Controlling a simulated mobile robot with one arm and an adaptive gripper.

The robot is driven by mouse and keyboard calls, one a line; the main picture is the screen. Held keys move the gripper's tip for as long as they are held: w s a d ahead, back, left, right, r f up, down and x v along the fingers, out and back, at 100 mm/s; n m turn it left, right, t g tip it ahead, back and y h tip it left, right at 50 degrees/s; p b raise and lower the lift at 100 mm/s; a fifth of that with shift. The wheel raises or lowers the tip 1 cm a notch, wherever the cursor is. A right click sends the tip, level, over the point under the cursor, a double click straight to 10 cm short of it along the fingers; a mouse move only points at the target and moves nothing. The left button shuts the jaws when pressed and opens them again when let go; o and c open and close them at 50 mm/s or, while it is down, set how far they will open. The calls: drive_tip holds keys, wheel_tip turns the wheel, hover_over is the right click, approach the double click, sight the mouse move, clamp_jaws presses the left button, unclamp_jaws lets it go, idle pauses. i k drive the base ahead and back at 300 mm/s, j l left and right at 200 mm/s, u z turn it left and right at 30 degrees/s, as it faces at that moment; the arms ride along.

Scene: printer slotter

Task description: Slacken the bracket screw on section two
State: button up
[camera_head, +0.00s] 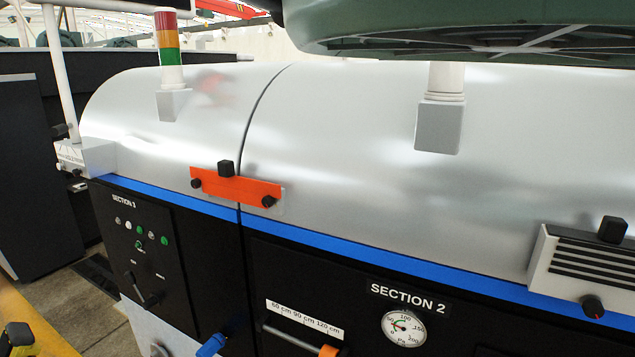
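The SECTION 2 label (408,297) is on the black front panel, right of the seam. An orange bracket (236,187) spans the seam between the two silver covers. It has a round black screw knob (268,201) on the section two side and another round knob (195,183) on the other side. A square black knob (226,168) sits at its top edge. At the right edge, a slatted grey block (583,270) has a square black knob (612,229) and a round knob with a red mark (592,306). I cannot tell which one is the bracket screw.
A pressure gauge (404,328) and a 60/90/120 cm scale (304,318) with an orange-knobbed lever are below. A section panel with buttons (140,235) is at left. A signal light (167,40) stands on top. A large green shape (470,25) covers the upper right.

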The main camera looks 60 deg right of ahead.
sight(267, 201)
drive_tip(key=z, duration=0.95)
drive_tip(key=k+j, duration=0.15)
drive_tip(key=k+j+z, duration=0.1)
drive_tip(key=j, duration=0.25)
